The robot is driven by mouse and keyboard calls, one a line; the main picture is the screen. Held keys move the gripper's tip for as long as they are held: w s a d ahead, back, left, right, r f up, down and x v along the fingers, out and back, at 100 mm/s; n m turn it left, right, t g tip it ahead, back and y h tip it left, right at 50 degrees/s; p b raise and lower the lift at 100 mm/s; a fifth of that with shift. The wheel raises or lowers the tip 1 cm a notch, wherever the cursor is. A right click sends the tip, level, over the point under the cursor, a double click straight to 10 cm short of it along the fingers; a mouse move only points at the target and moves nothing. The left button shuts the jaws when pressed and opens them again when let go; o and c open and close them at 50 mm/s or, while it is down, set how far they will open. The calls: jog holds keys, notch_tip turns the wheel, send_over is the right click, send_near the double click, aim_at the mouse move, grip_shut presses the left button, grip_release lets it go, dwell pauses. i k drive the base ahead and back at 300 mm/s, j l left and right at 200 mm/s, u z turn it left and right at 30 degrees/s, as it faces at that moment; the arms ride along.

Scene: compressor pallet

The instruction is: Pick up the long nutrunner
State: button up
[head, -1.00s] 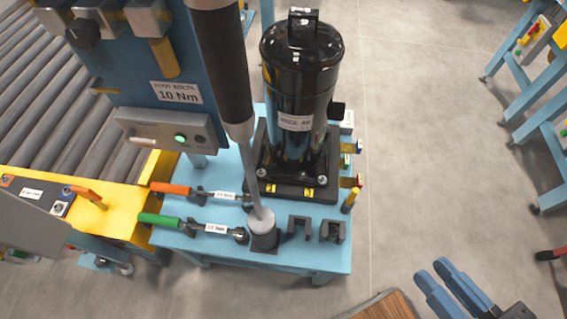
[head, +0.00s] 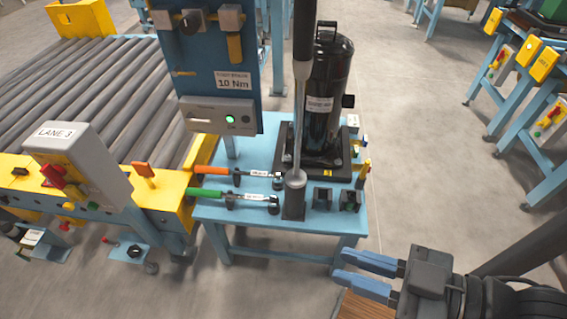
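The long nutrunner (head: 299,100) stands upright with its foot in a dark holder (head: 294,210) on the light blue pallet table. It has a black upper grip, cut off by the top edge, and a long grey shaft. It stands in front of the black compressor (head: 322,119) and partly hides it. My gripper (head: 342,267) is at the lower right, in front of the table's front right corner. Its two blue fingers are apart, with nothing between them. It is clear of the nutrunner, to its right and below it in the picture.
Orange-handled (head: 207,170) and green-handled (head: 206,193) torque wrenches lie left of the nutrunner. Two empty-looking dark holders (head: 322,197) stand to its right. A blue panel (head: 230,55) with a 10 Nm sign rises close on its left. A roller conveyor (head: 95,85) is farther left. Grey floor lies open to the right.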

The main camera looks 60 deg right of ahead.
aim_at(305, 12)
jog(key=k+j+z, duration=0.1)
jog(key=z, duration=0.35)
jog(key=k+j+z, duration=0.1)
jog(key=z, duration=0.3)
jog(key=k+j+z, duration=0.1)
jog(key=z, duration=0.35)
